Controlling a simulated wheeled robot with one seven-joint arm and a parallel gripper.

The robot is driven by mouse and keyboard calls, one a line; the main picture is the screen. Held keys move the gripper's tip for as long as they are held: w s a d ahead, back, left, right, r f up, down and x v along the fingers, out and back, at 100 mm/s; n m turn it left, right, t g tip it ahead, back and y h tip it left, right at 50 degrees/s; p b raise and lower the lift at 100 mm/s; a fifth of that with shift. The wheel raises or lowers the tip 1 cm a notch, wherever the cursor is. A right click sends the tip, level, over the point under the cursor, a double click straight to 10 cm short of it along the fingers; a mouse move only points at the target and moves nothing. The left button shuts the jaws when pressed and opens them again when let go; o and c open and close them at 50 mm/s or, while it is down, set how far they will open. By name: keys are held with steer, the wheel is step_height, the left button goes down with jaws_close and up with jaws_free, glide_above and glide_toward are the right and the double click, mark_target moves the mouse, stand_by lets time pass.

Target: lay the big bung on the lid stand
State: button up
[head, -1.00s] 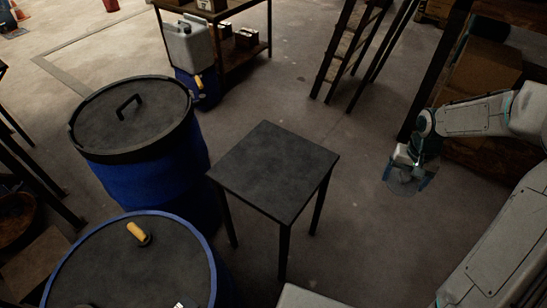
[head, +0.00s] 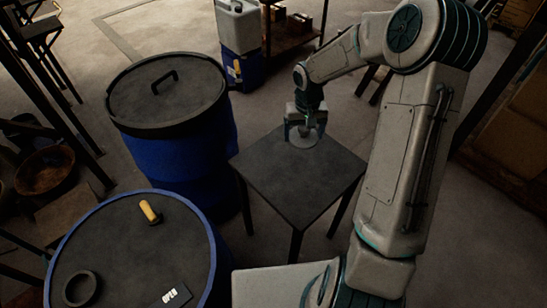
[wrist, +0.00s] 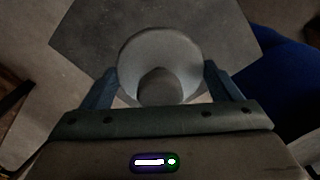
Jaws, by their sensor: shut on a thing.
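The big bung (head: 303,141) is a pale grey round disc with a knob on top. My gripper (head: 305,127) is shut on it and holds it over the far part of the lid stand (head: 290,185), a square dark-topped table. In the wrist view the bung (wrist: 160,45) sits between the two fingers of my gripper (wrist: 160,85), its knob towards me. The dark top of the stand (wrist: 90,35) shows beyond it. I cannot tell whether the bung's underside touches the stand top.
A blue vat with a black handled lid (head: 170,90) stands left of the stand. A nearer blue vat (head: 135,245) bears a yellow-handled item (head: 150,211), a dark ring (head: 81,288) and a label (head: 176,296). A pale jerrycan (head: 238,25) stands behind. The stand's near top is bare.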

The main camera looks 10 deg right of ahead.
steer(key=shift+a+f+n, duration=0.1)
steer(key=shift+a+n, duration=0.1)
steer(key=shift+n, duration=0.1)
steer(key=shift+s+f+n+b, duration=0.1)
steer(key=shift+s+n+b, duration=0.05)
steer(key=shift+n+b, duration=0.3)
steer(key=s+d+f+n+b, duration=0.2)
steer(key=s+n+b, duration=0.3)
steer(key=s+n, duration=0.65)
steer(key=s+d+f+n+b, duration=0.3)
steer(key=s+n+b, duration=0.35)
steer(key=n, duration=0.85)
glide_above(300, 197)
step_height(300, 197, down, 7)
steer(key=shift+r, duration=0.2)
steer(key=shift+f, duration=2.05)
